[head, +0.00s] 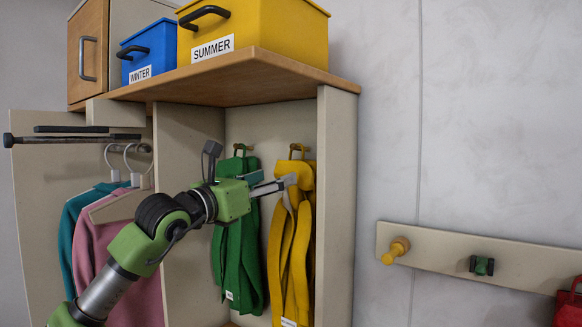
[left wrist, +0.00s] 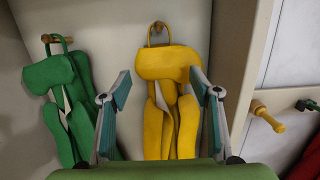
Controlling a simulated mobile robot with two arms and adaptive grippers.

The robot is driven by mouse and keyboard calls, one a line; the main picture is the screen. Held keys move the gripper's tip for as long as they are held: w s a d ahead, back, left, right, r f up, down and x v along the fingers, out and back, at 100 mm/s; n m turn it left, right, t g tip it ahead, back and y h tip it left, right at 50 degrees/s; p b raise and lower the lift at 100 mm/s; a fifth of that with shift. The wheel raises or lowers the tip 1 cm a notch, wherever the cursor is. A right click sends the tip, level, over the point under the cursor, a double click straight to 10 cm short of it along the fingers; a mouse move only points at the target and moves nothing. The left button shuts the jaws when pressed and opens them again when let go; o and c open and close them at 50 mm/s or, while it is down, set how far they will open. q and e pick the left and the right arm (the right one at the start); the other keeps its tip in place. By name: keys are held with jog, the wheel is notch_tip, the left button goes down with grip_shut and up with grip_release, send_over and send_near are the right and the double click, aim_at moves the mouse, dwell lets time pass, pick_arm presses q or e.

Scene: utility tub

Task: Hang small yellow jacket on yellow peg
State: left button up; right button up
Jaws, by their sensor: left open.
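The small yellow jacket (head: 292,240) hangs by a loop from a hook inside the open cubby; it also shows in the left wrist view (left wrist: 168,75). My left gripper (head: 285,182) is in front of its upper part in the head view. In the left wrist view its open fingers (left wrist: 163,88) stand on either side of the jacket, with the jacket beyond them; I cannot tell whether they touch it. The yellow peg (head: 396,251) sticks out of a wall rail at the right and is bare; it also shows in the left wrist view (left wrist: 266,116). My right gripper is not in view.
A green jacket (head: 238,245) hangs close left of the yellow one. The cubby's side panel (head: 337,200) stands between the yellow jacket and the peg rail (head: 450,261). A dark green peg (head: 482,265) and a red item (head: 568,306) are farther right. A shelf (head: 240,80) with bins is above.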

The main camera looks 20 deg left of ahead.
aim_at(290, 172)
pick_arm(q)
jog(key=p+x, duration=0.4)
jog(key=x, duration=0.5)
jog(key=shift+r, duration=0.15)
jog(key=shift+w+d, duration=0.15)
jog(key=shift+w, duration=0.25)
jog(key=shift+s, duration=0.1)
jog(key=c, duration=1.5)
